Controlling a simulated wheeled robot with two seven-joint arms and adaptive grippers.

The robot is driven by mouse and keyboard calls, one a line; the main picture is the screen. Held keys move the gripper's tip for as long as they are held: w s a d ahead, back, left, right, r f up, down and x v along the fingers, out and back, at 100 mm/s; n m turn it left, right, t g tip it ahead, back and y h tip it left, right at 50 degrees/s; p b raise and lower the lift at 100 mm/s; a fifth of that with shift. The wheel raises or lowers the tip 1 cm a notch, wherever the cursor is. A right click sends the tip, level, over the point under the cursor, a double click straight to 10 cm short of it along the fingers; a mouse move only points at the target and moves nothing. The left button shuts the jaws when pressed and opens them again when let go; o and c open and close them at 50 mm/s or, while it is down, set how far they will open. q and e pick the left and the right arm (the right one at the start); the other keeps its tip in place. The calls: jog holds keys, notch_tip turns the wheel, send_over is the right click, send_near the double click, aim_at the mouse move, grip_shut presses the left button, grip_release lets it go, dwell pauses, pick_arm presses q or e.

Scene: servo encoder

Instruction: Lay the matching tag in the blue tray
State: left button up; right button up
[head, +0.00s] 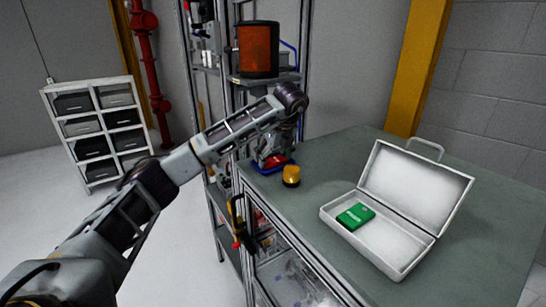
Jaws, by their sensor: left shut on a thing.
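My left gripper (273,156) points down at the far left part of the green-grey table, over the blue tray (261,172). Only part of the blue tray's edge shows. A red tag (277,160) is at the fingertips and the gripper is shut on it. The gripper hides part of the tag, and I cannot tell whether the tag touches the tray. A green tag (355,216) lies in the left part of an open white case (389,264). My right gripper is not in view.
An amber-topped round object (291,176) stands just right of the blue tray. The white case's raised lid (415,190) leans back at the right. The table (350,147) is bare behind the case. A metal rack with an orange container (258,48) stands behind my arm.

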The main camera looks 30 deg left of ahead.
pick_arm(q)
jog(key=shift+f, duration=0.2)
jog(key=o, duration=1)
jog(key=shift+r, duration=0.3)
jog(key=shift+v, duration=3.65)
jog(key=shift+s+f, duration=0.1)
